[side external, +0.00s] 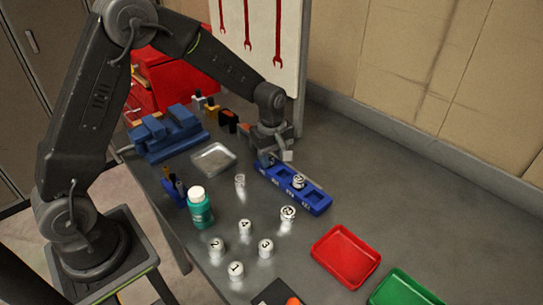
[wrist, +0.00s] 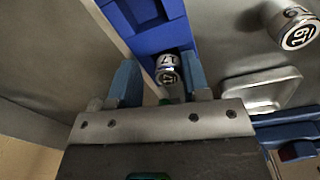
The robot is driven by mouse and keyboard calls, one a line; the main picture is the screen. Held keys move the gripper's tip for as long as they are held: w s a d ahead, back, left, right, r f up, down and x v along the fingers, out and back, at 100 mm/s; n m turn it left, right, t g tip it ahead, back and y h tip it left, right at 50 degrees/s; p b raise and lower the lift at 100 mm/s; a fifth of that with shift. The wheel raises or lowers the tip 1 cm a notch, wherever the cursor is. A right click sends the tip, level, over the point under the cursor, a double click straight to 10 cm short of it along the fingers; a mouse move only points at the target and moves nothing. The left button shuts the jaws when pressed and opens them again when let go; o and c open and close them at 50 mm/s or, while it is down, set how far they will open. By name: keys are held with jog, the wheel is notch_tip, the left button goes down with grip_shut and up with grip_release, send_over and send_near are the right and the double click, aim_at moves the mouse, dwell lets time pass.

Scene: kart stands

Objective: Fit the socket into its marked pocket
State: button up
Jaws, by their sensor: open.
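A blue rack (side external: 318,207) with a row of pockets lies on the grey bench; it also shows in the wrist view (wrist: 150,42). A small silver socket marked 17 (wrist: 167,70) is at the rack's near end in the wrist view, apparently upright in the end pocket. My gripper (wrist: 160,82) is open there, one blue finger on each side of the socket, with visible gaps. In the side view my gripper (side external: 272,161) is low over the rack's far-left end and hides that pocket. Another socket (side external: 298,181) stands in a pocket farther along.
A loose socket (side external: 288,213) stands in front of the rack. A socket marked 19 (wrist: 297,28) stands off the rack. A silver tray (side external: 213,159), blue vise (side external: 168,134), green bottle (side external: 199,208), numbered cylinders (side external: 236,270), red tray (side external: 345,257) and green tray (side external: 400,289) surround it.

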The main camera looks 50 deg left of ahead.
jog(key=shift+s+a+f+g, duration=0.2)
jog(key=shift+s+f+g, duration=0.1)
jog(key=shift+s+f, duration=0.35)
notch_tip(320, 180, up, 14)
jog(key=s+d+r+m+t, duration=0.2)
jog(key=s+r+m+t, duration=0.1)
jog(key=s+r+m, duration=0.55)
jog(key=s+f+m+t, duration=0.1)
jog(key=s+m, duration=0.6)
jog(key=s, duration=0.7)
jog(key=shift+s+d+f+t, duration=0.2)
jog(key=shift+s+f+t, duration=0.2)
jog(key=shift+t, duration=0.5)
